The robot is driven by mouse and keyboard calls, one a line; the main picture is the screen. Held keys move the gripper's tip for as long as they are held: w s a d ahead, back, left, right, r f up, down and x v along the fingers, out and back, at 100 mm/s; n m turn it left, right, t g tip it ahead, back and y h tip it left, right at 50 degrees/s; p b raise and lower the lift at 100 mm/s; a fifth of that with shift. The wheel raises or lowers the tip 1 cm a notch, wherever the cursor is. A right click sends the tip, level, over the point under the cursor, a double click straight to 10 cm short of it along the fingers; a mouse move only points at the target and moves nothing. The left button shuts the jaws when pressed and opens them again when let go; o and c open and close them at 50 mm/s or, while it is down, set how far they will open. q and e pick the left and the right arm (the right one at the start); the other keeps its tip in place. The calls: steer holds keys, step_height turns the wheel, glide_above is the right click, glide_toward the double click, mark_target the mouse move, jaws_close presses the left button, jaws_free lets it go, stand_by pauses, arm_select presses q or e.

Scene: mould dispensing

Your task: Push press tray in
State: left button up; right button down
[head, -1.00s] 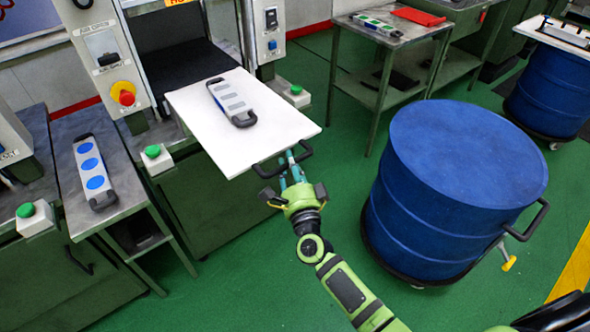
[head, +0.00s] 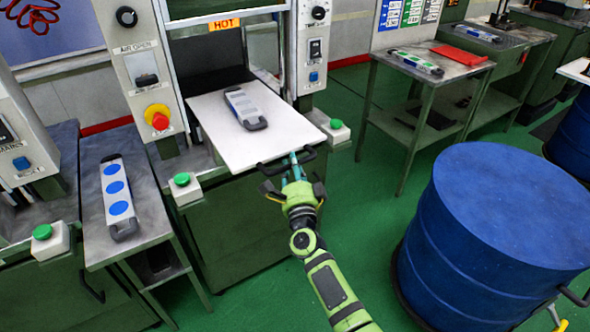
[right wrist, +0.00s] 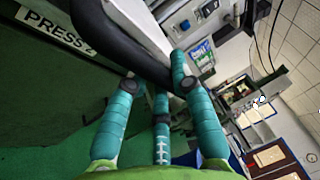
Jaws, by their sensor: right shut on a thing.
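The white press tray (head: 265,139) sticks out of the open press, with a black handle (head: 309,153) on its front edge. A mould (head: 245,107) with a grey and blue face and black ends lies on the tray. My right gripper (head: 294,163) is at the handle, with its teal fingers shut on it. In the right wrist view the fingers (right wrist: 158,88) close around the dark handle bar (right wrist: 115,45). My left gripper is not in view.
A side table (head: 140,179) at left holds a mould with blue discs (head: 117,193). Green buttons (head: 336,124) (head: 182,180) flank the tray. A blue drum (head: 490,230) stands at right. Green floor is open between drum and press.

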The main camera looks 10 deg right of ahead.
steer(key=c, duration=1)
jaws_free()
steer(key=shift+c, duration=0.2)
steer(key=s+f, duration=0.2)
steer(key=s, duration=1)
steer(key=shift+a, duration=0.3)
